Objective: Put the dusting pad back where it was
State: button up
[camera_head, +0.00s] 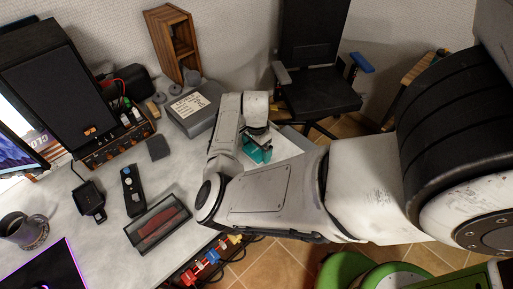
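My arm reaches in from the right and bends back on itself over the desk's right edge. My gripper (257,138) points down there, mostly hidden by my own arm links. A teal thing (258,153) shows directly at its end; I cannot tell whether it is held, or whether it is part of the gripper. A small dark grey square pad (158,148) lies flat on the pale desk, left of the arm and apart from it. I cannot tell for certain which of these is the dusting pad. The fingertips are not clear.
The desk (190,170) holds a black speaker (58,85), a grey labelled box (190,108), a dark remote (132,190), a clear-lidded case (158,225) and a mug (24,230). A wooden rack (172,45) stands behind. A black chair (315,88) stands beyond the desk.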

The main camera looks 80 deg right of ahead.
aim_at(257, 149)
notch_tip(257, 149, up, 14)
jog(key=s+d+n+h, duration=0.2)
jog(key=n+h, duration=0.1)
jog(key=n, duration=0.1)
jog(key=s+a+f+n+y, duration=0.1)
jog(key=a+f+n, duration=0.2)
jog(key=a+n, duration=0.3)
jog(key=s+a+f+n+y, duration=0.1)
jog(key=a+f+n, duration=0.2)
jog(key=a+n, duration=0.4)
jog(key=s+a+f+n+t, duration=0.1)
jog(key=a+n, duration=0.6)
jog(key=a, duration=1.1)
notch_tip(257, 149, down, 2)
jog(key=shift+s+f+y+b, duration=0.15)
jog(key=shift+s+y+b, duration=0.25)
jog(key=shift+s+b, duration=0.1)
